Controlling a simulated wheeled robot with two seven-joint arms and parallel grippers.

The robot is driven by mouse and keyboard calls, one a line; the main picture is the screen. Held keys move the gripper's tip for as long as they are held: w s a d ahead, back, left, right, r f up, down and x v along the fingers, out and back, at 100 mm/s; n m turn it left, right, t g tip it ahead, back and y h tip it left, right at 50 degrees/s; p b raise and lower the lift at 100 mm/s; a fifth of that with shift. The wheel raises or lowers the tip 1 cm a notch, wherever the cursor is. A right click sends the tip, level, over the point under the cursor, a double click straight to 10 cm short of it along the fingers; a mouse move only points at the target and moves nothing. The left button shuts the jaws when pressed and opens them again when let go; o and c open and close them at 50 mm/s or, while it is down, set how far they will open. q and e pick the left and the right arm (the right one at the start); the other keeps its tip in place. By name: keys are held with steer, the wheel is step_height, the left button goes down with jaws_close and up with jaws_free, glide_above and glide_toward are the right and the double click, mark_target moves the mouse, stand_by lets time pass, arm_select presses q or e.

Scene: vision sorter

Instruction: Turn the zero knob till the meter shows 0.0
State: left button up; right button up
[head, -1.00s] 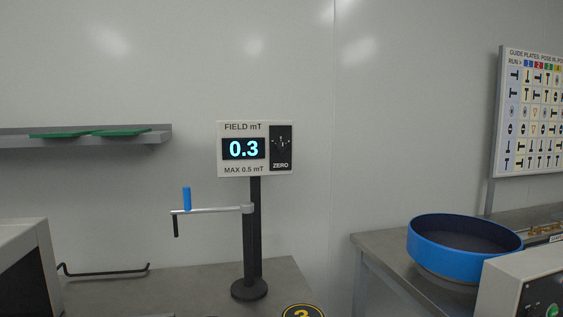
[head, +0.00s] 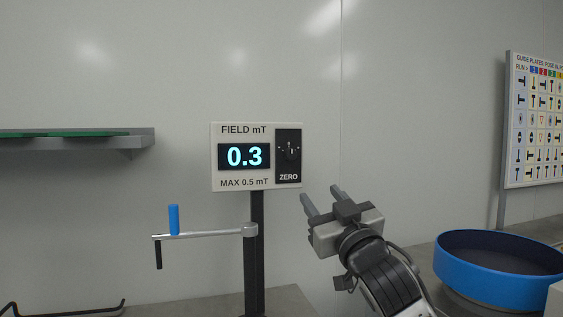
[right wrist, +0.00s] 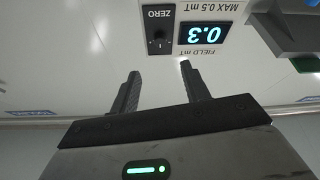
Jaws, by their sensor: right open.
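The field meter (head: 216,157) is a white box on a black post, and its display (head: 244,156) reads 0.3. The black zero knob (head: 290,151) sits on a dark panel at the meter's right side, above the word ZERO. My right gripper (head: 321,196) is open and empty, below and to the right of the knob, apart from it. In the right wrist view the meter appears upside down, with the knob (right wrist: 159,35) beyond the open fingertips (right wrist: 159,68) and the reading 0.3 visible. My left gripper is not in view.
A metal arm (head: 205,234) with a blue peg (head: 173,219) sticks out left from the post. A blue round bowl (head: 500,292) stands at the right. A grey shelf (head: 140,140) with green plates is at the left, and a guide chart (head: 535,120) is at the far right.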

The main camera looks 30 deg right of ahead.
mark_target(292, 157)
steer(key=p+x, duration=0.3)
steer(key=x, duration=1.1)
steer(key=shift+w+d+r, duration=0.1)
steer(key=shift+d+r, duration=0.05)
steer(key=shift+r, duration=0.15)
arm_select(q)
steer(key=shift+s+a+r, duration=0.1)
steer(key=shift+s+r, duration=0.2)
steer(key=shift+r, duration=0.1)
arm_select(e)
steer(key=shift+w+r, duration=0.15)
steer(key=shift+w, duration=0.3)
